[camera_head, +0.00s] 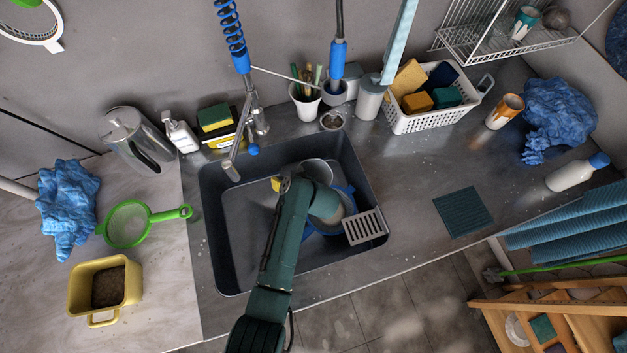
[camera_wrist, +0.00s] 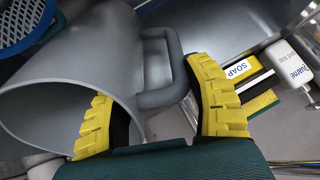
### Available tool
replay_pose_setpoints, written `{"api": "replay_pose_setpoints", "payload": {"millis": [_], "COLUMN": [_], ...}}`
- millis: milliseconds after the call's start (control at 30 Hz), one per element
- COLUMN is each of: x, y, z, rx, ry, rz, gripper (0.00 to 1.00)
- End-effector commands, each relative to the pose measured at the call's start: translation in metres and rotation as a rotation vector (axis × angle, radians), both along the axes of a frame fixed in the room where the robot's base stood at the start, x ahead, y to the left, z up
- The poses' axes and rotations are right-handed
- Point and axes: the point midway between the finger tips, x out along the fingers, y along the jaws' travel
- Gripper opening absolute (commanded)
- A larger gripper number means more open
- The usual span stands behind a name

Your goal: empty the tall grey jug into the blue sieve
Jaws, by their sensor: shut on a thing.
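My gripper (camera_wrist: 155,110) is shut on the grey jug (camera_wrist: 75,60) by its handle side; its yellow fingers lie either side of the jug's wall and handle. The jug is smooth matte grey, with its wide mouth facing the lower left of the wrist view; I see no contents in it. In the head view the jug (camera_head: 318,168) shows partly beyond my gripper (camera_head: 279,184), over the sink. The blue sieve (camera_wrist: 24,22) shows at the wrist view's upper left, close to the jug.
The dark sink (camera_head: 232,255) has a grey slotted rack (camera_head: 366,227) on its right edge. A sprayer tap (camera_head: 245,115) stands behind. A metal pitcher (camera_head: 135,140), green sieve (camera_head: 128,223) and yellow tub (camera_head: 104,285) stand left.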

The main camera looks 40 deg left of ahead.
Motion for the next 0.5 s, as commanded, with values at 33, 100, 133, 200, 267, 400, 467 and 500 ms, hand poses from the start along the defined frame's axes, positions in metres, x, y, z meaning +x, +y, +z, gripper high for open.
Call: {"api": "replay_pose_setpoints", "payload": {"millis": [33,100,133,200,267,400,467,500], "x": [0.002,0.003,0.004,0.005,0.005,0.005,0.006,0.006], "y": [0.014,0.023,0.025,0.031,0.037,0.031,0.031,0.032], "z": [0.014,0.011,0.022,0.035,0.045,0.029,0.03,0.032], "rx": [-0.055,-0.135,-0.163,-0.227,-0.286,-0.256,-0.256,-0.259], "ry": [-0.003,0.01,0.013,0.024,0.032,0.031,0.031,0.03], "rz": [0.011,0.01,0.009,0.007,0.007,0.004,0.004,0.004], "gripper": [0.13,0.13,0.13,0.13,0.13,0.13,0.13,0.13]}}
